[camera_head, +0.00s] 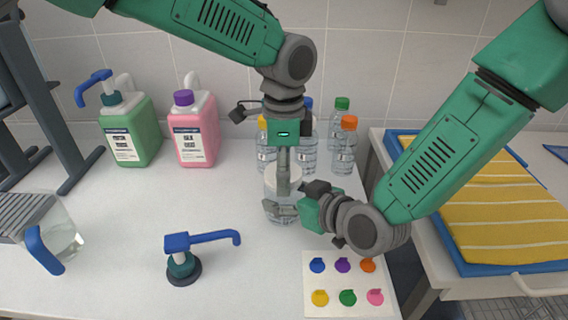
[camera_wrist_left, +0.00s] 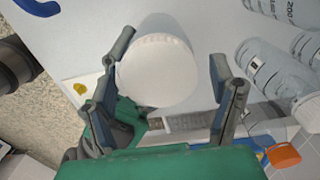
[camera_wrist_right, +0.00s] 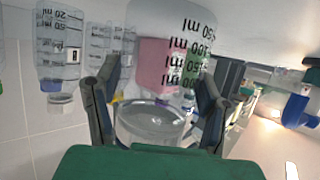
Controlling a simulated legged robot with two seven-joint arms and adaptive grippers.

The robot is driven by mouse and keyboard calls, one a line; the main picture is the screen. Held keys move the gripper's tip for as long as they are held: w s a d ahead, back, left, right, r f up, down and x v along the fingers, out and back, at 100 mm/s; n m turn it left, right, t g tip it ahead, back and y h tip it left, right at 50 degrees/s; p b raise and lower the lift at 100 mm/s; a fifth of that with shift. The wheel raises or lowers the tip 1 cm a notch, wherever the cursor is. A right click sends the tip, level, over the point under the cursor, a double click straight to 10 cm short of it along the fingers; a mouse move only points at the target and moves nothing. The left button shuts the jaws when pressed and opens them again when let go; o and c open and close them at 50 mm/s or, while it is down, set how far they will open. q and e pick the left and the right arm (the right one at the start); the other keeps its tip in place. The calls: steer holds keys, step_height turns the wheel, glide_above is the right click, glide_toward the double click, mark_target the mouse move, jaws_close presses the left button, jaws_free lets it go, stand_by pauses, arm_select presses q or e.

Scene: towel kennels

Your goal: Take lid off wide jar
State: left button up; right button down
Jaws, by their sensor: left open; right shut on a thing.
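The wide jar (camera_head: 279,214) is clear and stands upright on the white counter, with a round white lid (camera_head: 270,178) on top. Graduation marks in ml show on the jar (camera_wrist_right: 178,25) in the right wrist view. My left gripper (camera_head: 283,188) points straight down over the lid. Its open fingers stand either side of the lid (camera_wrist_left: 157,70) in the left wrist view. The fingers partly hide the jar in the head view.
Several capped bottles (camera_head: 345,150) stand close behind the jar. A green jug (camera_head: 130,135) and a pink jug (camera_head: 193,135) are at the back left. A blue pump (camera_head: 182,265) stands front left. A card with coloured discs (camera_head: 335,300) lies front right. The left-centre counter is clear.

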arm_select(q)
steer(key=shift+c, duration=0.4)
steer(key=c, duration=1.1)
steer(key=n, duration=0.4)
steer(key=shift+n, duration=0.4)
steer(key=shift+c, duration=0.2)
steer(key=n, duration=0.5)
steer(key=shift+s+r, duration=0.2)
steer(key=shift+d+r, duration=0.1)
steer(key=shift+r, duration=0.95)
